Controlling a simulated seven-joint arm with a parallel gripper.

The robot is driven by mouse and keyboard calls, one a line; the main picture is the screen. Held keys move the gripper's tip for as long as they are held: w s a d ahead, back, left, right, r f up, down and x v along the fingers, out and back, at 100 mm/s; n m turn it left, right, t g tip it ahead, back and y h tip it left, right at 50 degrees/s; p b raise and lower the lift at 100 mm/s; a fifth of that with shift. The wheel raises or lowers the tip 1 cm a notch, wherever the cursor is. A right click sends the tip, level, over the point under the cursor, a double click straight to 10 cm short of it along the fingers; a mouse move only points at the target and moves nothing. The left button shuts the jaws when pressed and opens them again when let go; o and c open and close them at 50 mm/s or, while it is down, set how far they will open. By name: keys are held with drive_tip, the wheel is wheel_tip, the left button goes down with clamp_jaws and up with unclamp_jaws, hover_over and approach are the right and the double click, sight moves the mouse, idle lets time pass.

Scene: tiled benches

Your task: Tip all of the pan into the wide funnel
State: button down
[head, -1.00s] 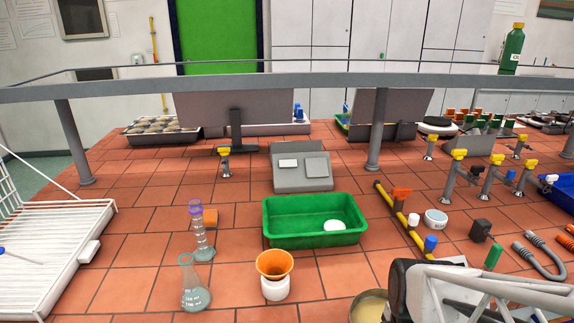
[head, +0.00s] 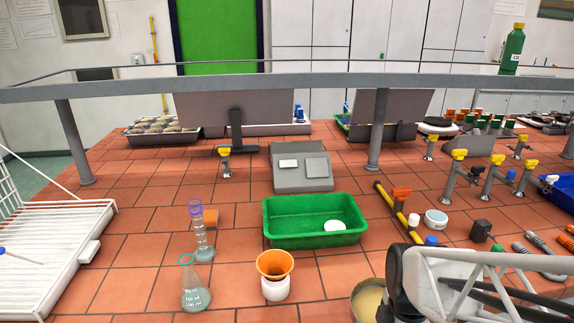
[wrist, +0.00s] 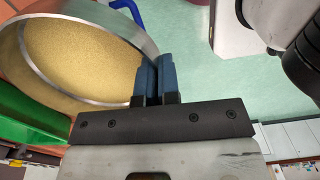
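The pan (head: 355,300) is a round metal vessel holding a tan, grainy filling, at the bottom of the head view, partly hidden by my arm. In the wrist view the pan (wrist: 130,28) fills the upper left and looks roughly level. My gripper (wrist: 157,75) is closed on the pan's rim with its blue finger pads. The wide funnel (head: 275,264) is orange and stands upright in a white base, to the left of the pan and apart from it.
A conical flask (head: 194,293) and a measuring cylinder (head: 204,240) stand left of the funnel. A green tray (head: 300,241) with a white item lies behind it. Bare tile separates the funnel and pan.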

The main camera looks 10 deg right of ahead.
drive_tip(key=w+a+r+m+y, duration=0.1)
drive_tip(key=w+a+r+m, duration=0.3)
drive_tip(key=w, duration=1.2)
drive_tip(key=w+a+r+m, duration=0.1)
drive_tip(key=w+r+m, duration=0.35)
drive_tip(key=w, duration=1.15)
drive_tip(key=w+a+r+m+y, duration=0.15)
drive_tip(key=w+m, duration=0.45)
drive_tip(key=w, duration=0.9)
drive_tip(key=s+a+m, duration=0.1)
drive_tip(key=s+a, duration=0.1)
drive_tip(key=a, duration=0.6)
drive_tip(key=s+a+m, duration=0.1)
drive_tip(key=s+a, duration=0.1)
drive_tip(key=a, duration=0.6)
drive_tip(key=s+a, duration=0.6)
drive_tip(key=s, duration=0.5)
drive_tip(key=s+a+f, duration=0.1)
drive_tip(key=s+a, duration=0.6)
drive_tip(key=s, duration=0.4)
drive_tip(key=shift+a+m, duration=0.25)
drive_tip(key=shift+m, duration=0.1)
drive_tip(key=shift+y, duration=0.35)
drive_tip(key=shift+d+r+y, duration=0.25)
drive_tip(key=shift+r+y, duration=0.25)
drive_tip(key=shift+r, duration=0.1)
drive_tip(key=shift+d+r+y, duration=0.2)
drive_tip(key=shift+r+y, duration=0.3)
drive_tip(key=shift+r, duration=0.05)
